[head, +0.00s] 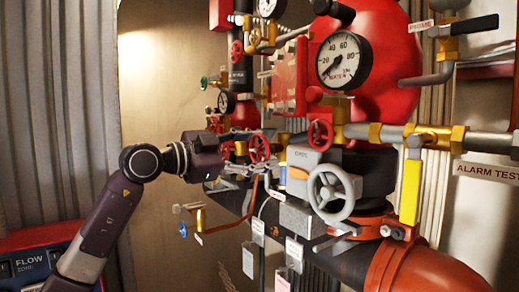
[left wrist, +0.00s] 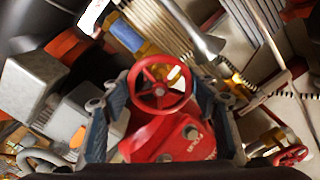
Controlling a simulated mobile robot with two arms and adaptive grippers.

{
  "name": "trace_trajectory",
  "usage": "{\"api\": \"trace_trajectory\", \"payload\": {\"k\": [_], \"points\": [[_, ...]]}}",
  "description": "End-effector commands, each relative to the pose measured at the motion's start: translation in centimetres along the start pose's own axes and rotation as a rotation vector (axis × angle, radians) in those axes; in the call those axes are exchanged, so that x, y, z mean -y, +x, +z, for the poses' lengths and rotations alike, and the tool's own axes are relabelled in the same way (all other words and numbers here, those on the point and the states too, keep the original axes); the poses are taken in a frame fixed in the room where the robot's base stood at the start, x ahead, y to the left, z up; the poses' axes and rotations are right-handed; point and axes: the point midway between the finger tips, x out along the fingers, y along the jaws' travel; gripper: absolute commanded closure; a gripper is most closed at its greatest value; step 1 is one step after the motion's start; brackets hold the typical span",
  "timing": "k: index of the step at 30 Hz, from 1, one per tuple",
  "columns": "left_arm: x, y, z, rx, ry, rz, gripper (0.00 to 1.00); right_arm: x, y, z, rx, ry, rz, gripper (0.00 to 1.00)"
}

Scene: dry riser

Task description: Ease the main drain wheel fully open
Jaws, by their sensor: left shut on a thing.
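A red spoked handwheel (head: 259,148) stands in the middle of the head view, at the end of my left gripper (head: 251,152). In the left wrist view the same red wheel (left wrist: 160,85) sits between the two finger pads of my left gripper (left wrist: 164,92), with a red block just below it. The gripper is shut on this wheel, one finger on each side of its rim. No label readable here says that it is the main drain wheel. My right gripper is in neither view.
A larger grey handwheel (head: 333,193) stands close to the right. Another red wheel (head: 320,135), a yellow lever (head: 410,190) and a gauge (head: 343,60) crowd the right. Hanging tags and thin tubes lie below. The wall at left is freer.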

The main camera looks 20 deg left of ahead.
Motion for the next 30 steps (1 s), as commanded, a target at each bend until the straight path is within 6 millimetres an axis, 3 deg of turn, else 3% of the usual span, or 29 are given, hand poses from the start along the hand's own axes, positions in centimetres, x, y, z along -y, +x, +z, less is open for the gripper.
{"api": "trace_trajectory", "payload": {"k": [10, 26, 27, 30], "points": [[-0.03, 0.01, 0.0, 0.0, -0.143, 0.0, 0.7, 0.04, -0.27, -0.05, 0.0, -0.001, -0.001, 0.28], [-0.08, 0.03, 0.04, 0.0, -0.171, 0.001, 0.7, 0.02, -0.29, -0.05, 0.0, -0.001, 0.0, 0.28], [-0.08, 0.03, 0.04, 0.0, -0.171, 0.001, 0.45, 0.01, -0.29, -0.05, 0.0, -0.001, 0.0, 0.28], [-0.08, 0.03, 0.04, 0.0, -0.17, 0.001, 0.34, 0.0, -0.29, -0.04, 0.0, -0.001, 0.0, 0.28]]}}
